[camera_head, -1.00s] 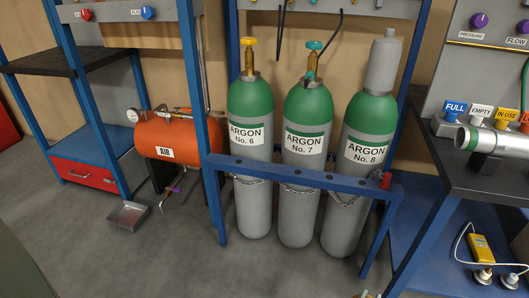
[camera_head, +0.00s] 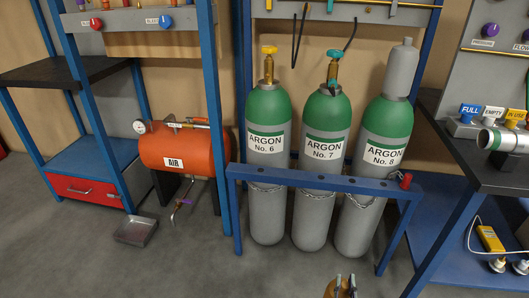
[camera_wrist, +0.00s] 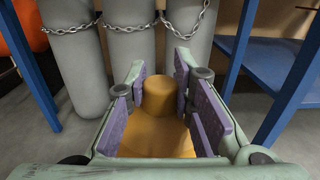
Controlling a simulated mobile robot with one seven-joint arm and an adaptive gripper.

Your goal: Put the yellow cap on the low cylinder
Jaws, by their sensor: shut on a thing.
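The yellow cap (camera_wrist: 172,130), a wide body with a narrower rounded top, sits between the purple pads of my gripper (camera_wrist: 174,92) in the wrist view. My gripper is shut on it. In the head view its tips (camera_head: 346,283) and a bit of the yellow cap (camera_head: 331,289) show at the bottom edge, in front of the rack. Three green-and-grey argon cylinders stand upright: No. 6 (camera_head: 267,195) and No. 7 (camera_head: 314,200) with valves on top, and No. 8 (camera_head: 361,205) with a grey cap. Which one is low cannot be told.
A blue rail (camera_head: 320,182) and chains cross in front of the cylinders. An orange air tank (camera_head: 184,151) and a metal tray (camera_head: 136,231) are left. A dark bench (camera_head: 480,165) stands right, with a yellow meter (camera_head: 490,239) on the shelf below. The floor in front is clear.

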